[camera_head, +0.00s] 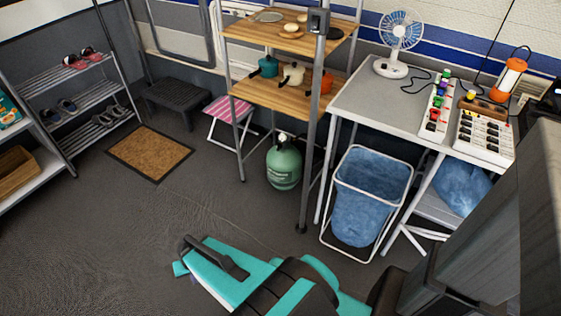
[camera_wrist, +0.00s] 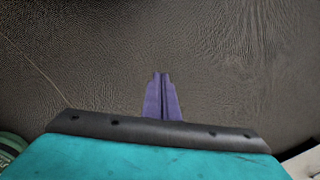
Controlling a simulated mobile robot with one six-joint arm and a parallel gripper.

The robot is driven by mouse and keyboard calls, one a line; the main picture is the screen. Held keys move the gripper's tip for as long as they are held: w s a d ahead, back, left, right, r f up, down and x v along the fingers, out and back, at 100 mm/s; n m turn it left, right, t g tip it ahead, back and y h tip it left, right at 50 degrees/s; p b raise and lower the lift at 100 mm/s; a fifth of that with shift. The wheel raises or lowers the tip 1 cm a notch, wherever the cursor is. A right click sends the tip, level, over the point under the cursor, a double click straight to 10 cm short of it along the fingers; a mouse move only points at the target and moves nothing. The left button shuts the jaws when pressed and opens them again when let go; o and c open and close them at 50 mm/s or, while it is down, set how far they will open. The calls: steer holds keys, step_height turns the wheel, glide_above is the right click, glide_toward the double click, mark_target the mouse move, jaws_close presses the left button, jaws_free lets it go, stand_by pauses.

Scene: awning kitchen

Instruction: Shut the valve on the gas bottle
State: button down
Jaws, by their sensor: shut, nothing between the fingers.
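The green gas bottle (camera_head: 284,167) stands upright on the floor under the wooden shelf rack. A small pale valve knob (camera_head: 283,137) shows on its top; its setting is too small to tell. My gripper (camera_wrist: 161,77) shows in the wrist view with its two purple fingers shut together, empty, over bare floor. In the head view my teal arm is low in front of the bottle, apart from it, and the fingertips cannot be made out. A green rounded edge (camera_wrist: 9,150) at the lower left of the wrist view may be the bottle.
A blue-lined bin (camera_head: 362,210) and a grey table (camera_head: 400,103) are further right. A pink-striped stool (camera_head: 228,108) and brown mat (camera_head: 150,153) lie left. Floor in front is clear.

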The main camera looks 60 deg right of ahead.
steer(key=w+d+f+m+t+h+b, duration=0.1)
steer(key=w+d+f+m+t+b, duration=0.15)
steer(key=w+d, duration=0.35)
steer(key=w+d+f+m+t+h+b, duration=0.1)
steer(key=w+d+m+t+b, duration=0.15)
steer(key=w+d, duration=0.35)
steer(key=w+d+m+t+h+b, duration=0.1)
steer(key=d+m+h+b, duration=0.15)
steer(key=d, duration=0.65)
steer(key=w+d+m+t+h+b, duration=0.2)
steer(key=d+m+b, duration=0.2)
steer(key=d, duration=0.4)
steer(key=s+d+r+m+g+h+b, duration=0.1)
steer(key=s+d+r+m+h+b, duration=0.1)
steer(key=d, duration=0.9)
steer(key=s+d+r+m+g+h+b, duration=0.2)
steer(key=s+d+m+h+b, duration=0.3)
steer(key=s+d+m, duration=0.3)
steer(key=s+d+r+m+g+h+b, duration=0.1)
steer(key=s+d+r+m+h+b, duration=0.2)
steer(key=s+d, duration=0.4)
steer(key=d+r+m+h, duration=0.1)
steer(key=d+m+h, duration=0.1)
steer(key=d, duration=0.5)
steer(key=shift+s+g+b, duration=0.15)
steer(key=shift+g+b, duration=0.25)
